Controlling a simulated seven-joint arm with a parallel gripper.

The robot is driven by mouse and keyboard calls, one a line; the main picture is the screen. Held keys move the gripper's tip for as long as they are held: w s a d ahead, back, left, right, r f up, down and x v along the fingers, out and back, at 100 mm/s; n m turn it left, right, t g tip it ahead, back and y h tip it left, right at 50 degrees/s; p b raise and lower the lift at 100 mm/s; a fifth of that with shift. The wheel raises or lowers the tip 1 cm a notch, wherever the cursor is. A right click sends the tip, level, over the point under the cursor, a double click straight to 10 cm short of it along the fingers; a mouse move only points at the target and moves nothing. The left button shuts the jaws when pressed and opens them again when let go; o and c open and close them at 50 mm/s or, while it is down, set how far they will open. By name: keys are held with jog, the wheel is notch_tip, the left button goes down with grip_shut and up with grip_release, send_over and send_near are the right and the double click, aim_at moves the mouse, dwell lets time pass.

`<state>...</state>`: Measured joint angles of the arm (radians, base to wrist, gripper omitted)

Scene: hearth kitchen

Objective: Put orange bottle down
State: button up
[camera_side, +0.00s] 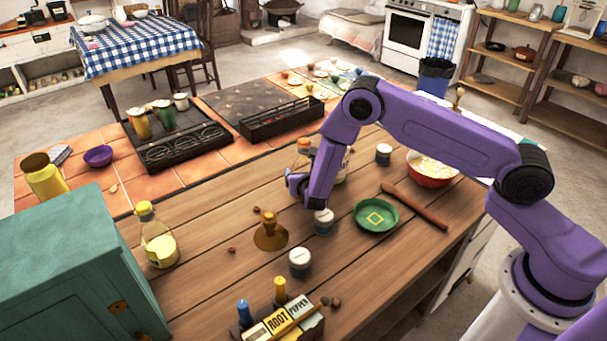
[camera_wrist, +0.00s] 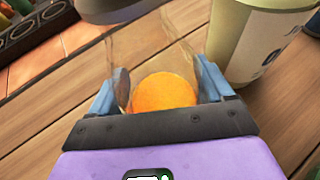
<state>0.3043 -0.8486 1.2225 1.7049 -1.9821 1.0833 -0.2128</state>
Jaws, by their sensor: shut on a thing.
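My gripper (camera_side: 297,187) is low over the wooden counter, left of the middle, in the side view. In the wrist view its blue fingers (camera_wrist: 160,88) are shut on the orange bottle (camera_wrist: 165,93), whose round orange part shows between them. A clear, glassy outline spreads beyond it. In the side view my arm and gripper hide most of that spot, and I cannot tell whether the bottle touches the counter. A cream labelled jar (camera_wrist: 255,45) stands close to the right of the fingers in the wrist view.
Small lidded jars (camera_side: 323,222) (camera_side: 300,263) and an amber stoppered flask (camera_side: 270,232) stand nearby. A green dish (camera_side: 377,216), a rolling pin (camera_side: 414,206) and a red bowl (camera_side: 432,170) lie right. An oil bottle (camera_side: 158,240) stands left. Bare boards lie left of my gripper.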

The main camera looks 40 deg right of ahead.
jog(key=o, duration=1.4)
jog(key=shift+f, duration=0.15)
jog(key=shift+c, duration=0.2)
jog(key=v, duration=1.2)
jog(key=s+d+r+m+g, duration=0.6)
jog(key=s+r+m, duration=0.4)
jog(key=s+r, duration=0.15)
jog(key=s+r+m+g+y, duration=0.2)
jog(key=s+m+y, duration=0.1)
jog(key=s, duration=0.8)
jog(key=s+r+m+g+y, duration=0.3)
jog(key=s+m+y, duration=0.1)
jog(key=s, duration=0.7)
jog(key=shift+s+r+g, duration=0.15)
jog(key=shift+s+g, duration=0.1)
jog(key=shift+g, duration=0.05)
